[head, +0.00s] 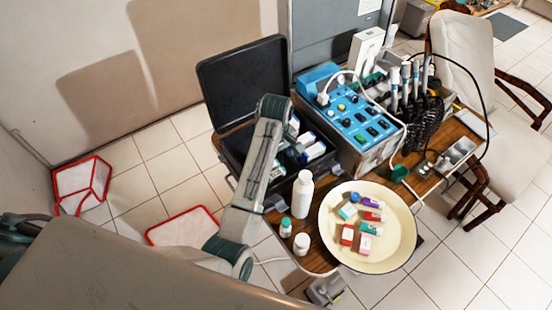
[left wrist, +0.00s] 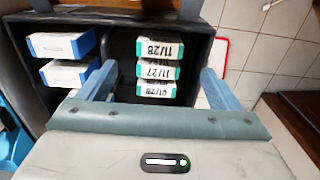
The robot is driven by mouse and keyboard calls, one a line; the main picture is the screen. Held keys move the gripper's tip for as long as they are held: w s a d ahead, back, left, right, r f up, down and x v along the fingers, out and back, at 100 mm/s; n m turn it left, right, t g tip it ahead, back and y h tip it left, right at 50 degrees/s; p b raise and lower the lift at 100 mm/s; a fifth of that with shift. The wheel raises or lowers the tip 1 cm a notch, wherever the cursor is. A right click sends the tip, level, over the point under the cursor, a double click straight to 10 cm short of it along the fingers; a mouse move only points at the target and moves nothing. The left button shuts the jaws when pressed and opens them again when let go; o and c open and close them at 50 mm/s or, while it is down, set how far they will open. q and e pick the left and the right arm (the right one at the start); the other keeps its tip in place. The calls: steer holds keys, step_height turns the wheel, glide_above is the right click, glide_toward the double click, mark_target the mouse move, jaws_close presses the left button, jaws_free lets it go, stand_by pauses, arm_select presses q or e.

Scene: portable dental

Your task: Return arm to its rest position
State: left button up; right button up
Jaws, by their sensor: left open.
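My left arm (head: 252,180) reaches up from the lower left and its far end is over the open black case (head: 243,83). In the left wrist view my left gripper (left wrist: 160,73) has its two blue-grey fingers spread wide, with nothing held between them. White and blue boxes (left wrist: 62,45) lie to the left. In the head view the fingers are mostly hidden by the arm. My right gripper is not in view.
A blue-topped device (head: 350,115) stands right of the case. A white bottle (head: 303,195) and small bottles (head: 285,228) stand in front. A cream basin (head: 400,255) holds several small coloured boxes.

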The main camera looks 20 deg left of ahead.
arm_select(q)
steer(key=shift+r, duration=0.35)
